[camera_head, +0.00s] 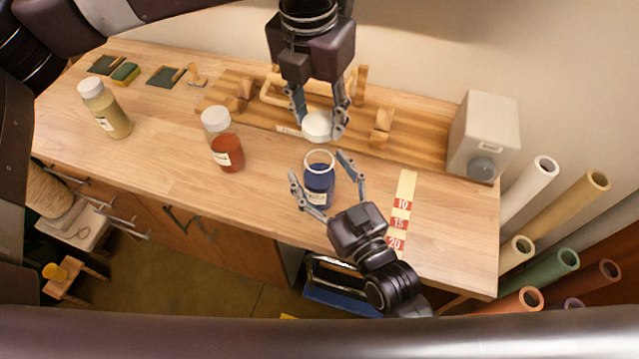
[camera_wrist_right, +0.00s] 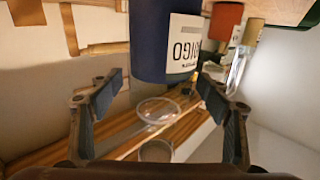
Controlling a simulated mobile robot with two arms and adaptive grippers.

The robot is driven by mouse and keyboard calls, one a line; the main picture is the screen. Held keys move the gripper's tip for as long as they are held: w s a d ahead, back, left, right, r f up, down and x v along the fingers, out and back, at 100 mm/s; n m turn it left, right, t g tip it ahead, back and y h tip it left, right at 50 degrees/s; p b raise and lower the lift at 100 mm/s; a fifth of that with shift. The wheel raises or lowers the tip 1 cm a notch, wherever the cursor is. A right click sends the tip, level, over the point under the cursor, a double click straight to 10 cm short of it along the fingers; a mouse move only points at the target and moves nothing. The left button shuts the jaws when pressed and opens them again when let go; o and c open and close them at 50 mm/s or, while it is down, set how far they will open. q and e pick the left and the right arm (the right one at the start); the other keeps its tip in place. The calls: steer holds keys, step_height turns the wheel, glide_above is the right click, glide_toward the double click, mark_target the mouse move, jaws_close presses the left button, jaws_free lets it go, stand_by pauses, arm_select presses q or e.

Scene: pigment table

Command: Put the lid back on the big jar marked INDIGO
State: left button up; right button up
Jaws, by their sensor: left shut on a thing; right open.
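The INDIGO jar (camera_head: 319,186) stands open on the table, holding dark blue pigment under a clear upper part. Its label shows upside down in the right wrist view (camera_wrist_right: 184,45). My left gripper (camera_head: 319,128) is shut on a white lid (camera_head: 316,125), held behind the jar's open mouth in the picture and apart from it. My right gripper (camera_head: 317,166) is open, its fingers on either side of the jar. In the right wrist view the spread fingers (camera_wrist_right: 160,82) show with the jar between and beyond them; I cannot tell whether they touch it.
A lidded red jar (camera_head: 228,152) stands left of the INDIGO jar, and a lidded yellowish jar (camera_head: 107,112) farther left. A wooden rack (camera_head: 240,88) lies behind. A numbered strip (camera_head: 405,190) lies right of the jar. A pale box (camera_head: 485,130) stands at the right end.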

steer(key=c, duration=1.8)
arm_select(q)
glide_above(319, 148)
steer(key=s, duration=0.2)
steer(key=shift+s+f, duration=0.2)
steer(key=shift+f, duration=2.3)
steer(key=shift+f, duration=0.1)
steer(key=shift+f, duration=0.8)
steer(key=shift+f, duration=0.55)
